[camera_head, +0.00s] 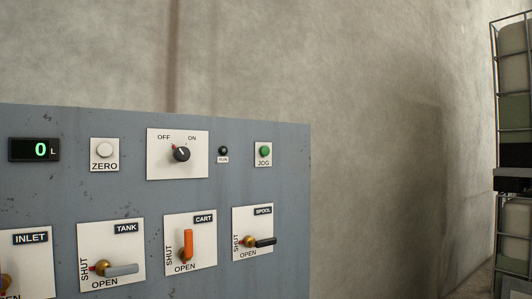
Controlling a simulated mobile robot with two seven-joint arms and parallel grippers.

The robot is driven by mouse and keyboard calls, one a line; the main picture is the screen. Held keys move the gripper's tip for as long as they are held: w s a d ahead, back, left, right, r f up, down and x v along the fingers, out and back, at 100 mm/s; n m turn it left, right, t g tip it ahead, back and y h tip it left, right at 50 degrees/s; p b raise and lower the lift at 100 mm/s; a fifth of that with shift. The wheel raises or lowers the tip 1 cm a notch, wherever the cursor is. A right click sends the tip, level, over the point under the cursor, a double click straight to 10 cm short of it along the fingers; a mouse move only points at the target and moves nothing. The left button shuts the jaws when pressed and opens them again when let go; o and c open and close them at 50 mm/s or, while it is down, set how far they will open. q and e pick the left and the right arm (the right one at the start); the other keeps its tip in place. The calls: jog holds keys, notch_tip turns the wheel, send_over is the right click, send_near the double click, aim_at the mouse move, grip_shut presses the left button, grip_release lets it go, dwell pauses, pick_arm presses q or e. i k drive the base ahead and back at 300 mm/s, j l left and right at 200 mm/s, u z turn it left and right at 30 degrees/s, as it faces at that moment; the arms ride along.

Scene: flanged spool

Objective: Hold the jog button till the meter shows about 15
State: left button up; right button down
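The green jog button (264,151) sits on a white plate marked JOG at the upper right of the blue-grey panel (120,190). Nothing touches it. The meter (34,150) at the panel's upper left shows a green 0 with an L beside it. A white ZERO button (104,150) is right of the meter. Neither gripper can be made out in view.
Below are the TANK valve (122,270) with a grey sideways handle, the CART valve (188,244) with an upright orange handle, and the SPOOL valve (265,242) with a black sideways handle. The INLET valve is cut off. A caged tank (515,110) stands far right.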

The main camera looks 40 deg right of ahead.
aim_at(264, 151)
jog(key=l+u, duration=0.45)
jog(key=l, duration=1.45)
